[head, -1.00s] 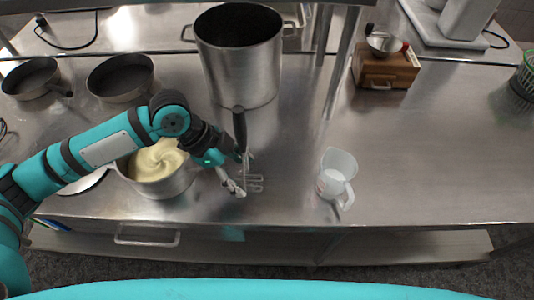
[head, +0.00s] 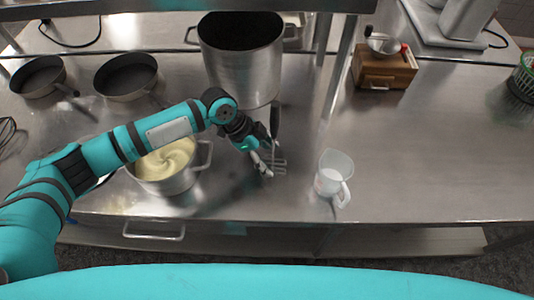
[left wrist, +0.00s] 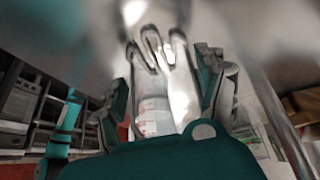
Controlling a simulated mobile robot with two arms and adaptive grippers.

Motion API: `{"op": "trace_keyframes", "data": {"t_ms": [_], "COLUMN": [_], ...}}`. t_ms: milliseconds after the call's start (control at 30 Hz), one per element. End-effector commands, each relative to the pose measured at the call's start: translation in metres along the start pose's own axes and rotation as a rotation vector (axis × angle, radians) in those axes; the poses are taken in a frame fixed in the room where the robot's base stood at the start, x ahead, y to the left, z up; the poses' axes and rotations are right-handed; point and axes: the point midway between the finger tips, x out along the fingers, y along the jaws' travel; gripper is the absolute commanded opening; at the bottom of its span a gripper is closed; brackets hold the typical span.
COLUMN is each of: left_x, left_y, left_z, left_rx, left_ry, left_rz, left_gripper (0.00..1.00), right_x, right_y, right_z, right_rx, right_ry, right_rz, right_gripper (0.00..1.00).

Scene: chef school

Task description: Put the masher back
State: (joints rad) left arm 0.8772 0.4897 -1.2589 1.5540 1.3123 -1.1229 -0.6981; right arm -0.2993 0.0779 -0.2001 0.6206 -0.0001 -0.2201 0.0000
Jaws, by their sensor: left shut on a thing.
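The masher (head: 276,120) has a dark handle pointing up and a wire head (head: 279,163) at its lower end. My left gripper (head: 267,164) is shut on the masher and holds it over the steel counter, between the pot of mash and the measuring jug. In the left wrist view, blurred shiny metal loops (left wrist: 155,45) show ahead of the fingers (left wrist: 162,95). I cannot tell whether the masher touches the counter. My right gripper is not in view.
The pot of mash (head: 138,176) stands left of my gripper, under my left arm. A tall stockpot (head: 242,75) stands behind it. A clear measuring jug (head: 334,175) stands to the right. A wooden box (head: 383,72) is at the back right. The right counter (head: 430,150) is clear.

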Motion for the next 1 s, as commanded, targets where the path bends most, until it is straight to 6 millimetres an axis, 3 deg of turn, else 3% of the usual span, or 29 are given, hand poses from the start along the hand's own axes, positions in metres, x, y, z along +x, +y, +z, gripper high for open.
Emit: {"op": "trace_keyframes", "data": {"t_ms": [133, 167, 333, 733, 1000], "left_x": [0.003, 0.002, 0.002, -0.006, -0.057], "left_y": [0.0, 0.0, 0.0, -0.001, -0.001], "left_z": [0.002, 0.002, 0.001, 0.001, 0.002], "left_rx": [-0.001, -0.001, -0.001, 0.0, 0.001], "left_ry": [0.0, 0.0, -0.001, -0.001, 0.0], "left_rz": [0.0, 0.0, 0.0, -0.002, -0.005], "left_gripper": [0.36, 0.75, 0.98, 0.98, 0.98], "right_x": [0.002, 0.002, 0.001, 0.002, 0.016], "right_y": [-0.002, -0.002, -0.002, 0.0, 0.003], "right_z": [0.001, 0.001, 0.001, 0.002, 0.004], "right_rx": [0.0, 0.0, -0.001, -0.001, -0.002], "right_ry": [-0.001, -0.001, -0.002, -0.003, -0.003], "right_rz": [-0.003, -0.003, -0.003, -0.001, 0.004], "right_gripper": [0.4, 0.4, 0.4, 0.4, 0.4]}}
